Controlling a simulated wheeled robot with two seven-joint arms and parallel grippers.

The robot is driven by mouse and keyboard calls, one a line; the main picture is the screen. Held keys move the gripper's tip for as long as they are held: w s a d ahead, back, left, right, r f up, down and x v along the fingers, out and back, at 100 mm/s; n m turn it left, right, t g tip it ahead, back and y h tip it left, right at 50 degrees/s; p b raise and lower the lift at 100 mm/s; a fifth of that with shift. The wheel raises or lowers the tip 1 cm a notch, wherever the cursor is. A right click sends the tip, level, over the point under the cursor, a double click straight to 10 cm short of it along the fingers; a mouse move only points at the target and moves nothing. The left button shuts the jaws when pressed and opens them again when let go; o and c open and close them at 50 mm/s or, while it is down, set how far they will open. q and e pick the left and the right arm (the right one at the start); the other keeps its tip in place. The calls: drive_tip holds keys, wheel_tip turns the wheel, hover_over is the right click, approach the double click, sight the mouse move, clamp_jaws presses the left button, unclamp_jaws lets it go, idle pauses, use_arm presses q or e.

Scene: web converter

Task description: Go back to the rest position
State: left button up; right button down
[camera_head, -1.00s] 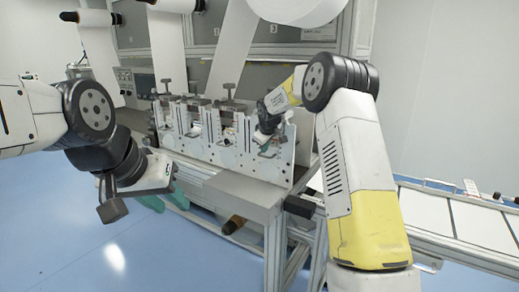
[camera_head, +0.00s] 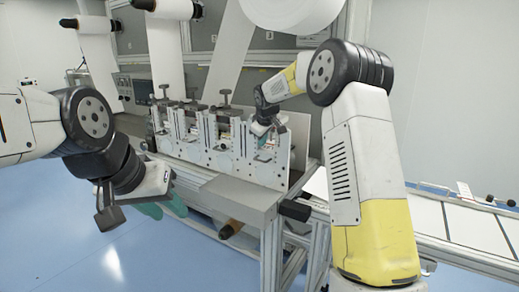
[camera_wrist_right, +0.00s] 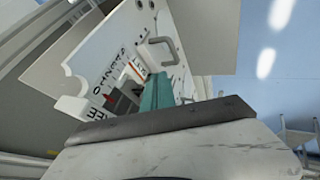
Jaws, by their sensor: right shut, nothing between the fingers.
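My right gripper (camera_head: 264,131) is at the web converter's front plate (camera_head: 222,140), near the rightmost unit. In the right wrist view its teal fingers (camera_wrist_right: 157,92) are together with nothing between them. I cannot tell whether they touch the plate. My left gripper (camera_head: 162,206) hangs low at the left, in front of the machine and over the floor. Its teal fingers show apart, partly hidden by the wrist, with nothing seen between them.
A grey ledge (camera_head: 228,197) juts out below the plate. White web strips (camera_head: 168,50) and a large roll (camera_head: 292,10) hang above. A conveyor (camera_head: 446,215) runs along the right. Blue floor (camera_head: 60,240) is clear at the lower left.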

drive_tip(key=s+d+r+m, duration=0.25)
drive_tip(key=s+r, duration=0.25)
drive_tip(key=s, duration=0.5)
drive_tip(key=s+d+r+m, duration=0.1)
drive_tip(key=s+d+r, duration=0.25)
drive_tip(key=s, duration=0.75)
drive_tip(key=s+f+m+y, duration=0.1)
drive_tip(key=s+f+m, duration=0.1)
drive_tip(key=s, duration=1.1)
drive_tip(key=s+f+m+g, duration=0.1)
drive_tip(key=s+f+m, duration=0.2)
drive_tip(key=s, duration=1)
drive_tip(key=shift+d+y, duration=0.25)
drive_tip(key=shift+y, duration=0.15)
drive_tip(key=shift+s+m, duration=0.1)
drive_tip(key=shift+m, duration=0.15)
